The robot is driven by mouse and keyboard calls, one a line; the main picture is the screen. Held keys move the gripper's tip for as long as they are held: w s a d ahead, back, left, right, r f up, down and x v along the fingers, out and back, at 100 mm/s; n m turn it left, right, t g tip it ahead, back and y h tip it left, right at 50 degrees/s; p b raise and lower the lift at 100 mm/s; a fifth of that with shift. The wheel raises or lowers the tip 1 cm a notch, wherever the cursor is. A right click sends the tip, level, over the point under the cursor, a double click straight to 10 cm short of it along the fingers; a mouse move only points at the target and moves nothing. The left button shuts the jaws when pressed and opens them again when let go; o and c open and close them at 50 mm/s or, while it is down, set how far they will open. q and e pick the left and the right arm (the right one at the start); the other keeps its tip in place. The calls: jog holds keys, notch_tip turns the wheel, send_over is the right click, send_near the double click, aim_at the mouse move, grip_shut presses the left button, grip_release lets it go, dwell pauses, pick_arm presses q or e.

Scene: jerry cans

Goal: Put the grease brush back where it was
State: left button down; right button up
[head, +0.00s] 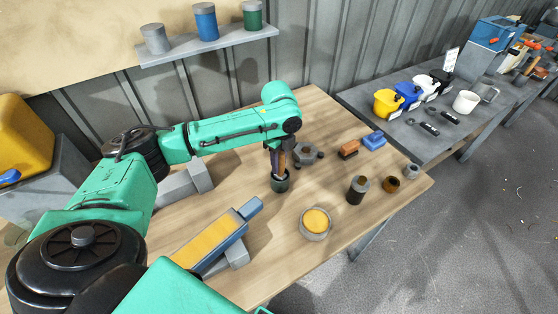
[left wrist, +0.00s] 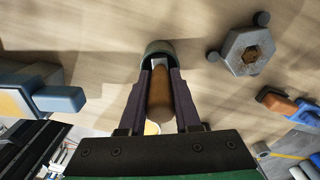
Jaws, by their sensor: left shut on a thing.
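The grease brush has a brown handle, seen in the left wrist view (left wrist: 159,98) between my fingers. Its lower end is at the mouth of a dark grey-green cup (head: 280,185), which also shows in the left wrist view (left wrist: 157,47). The brush's bristle end is hidden by the cup's rim, so I cannot tell how deep it sits. My left gripper (head: 278,165) is shut on the handle, pointing down just above the cup. A round tin of yellow grease (head: 316,222) stands to the right and nearer. My right gripper is not in view.
A grey hexagonal holder (head: 304,153) stands close behind the cup. A brown brush or block (head: 349,149), a blue block (head: 374,140) and a dark cylinder (head: 357,189) are to the right. A yellow-topped blue tool (head: 212,240) lies in front left. Bare wood surrounds the tin.

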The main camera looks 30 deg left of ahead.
pick_arm(q)
jog(key=shift+f, duration=0.1)
jog(key=c, duration=0.6)
grip_release()
jog(key=shift+r, duration=0.5)
notch_tip(320, 180, up, 11)
jog(key=shift+r+b, duration=0.2)
jog(key=shift+b, duration=1)
jog(key=shift+f, duration=0.1)
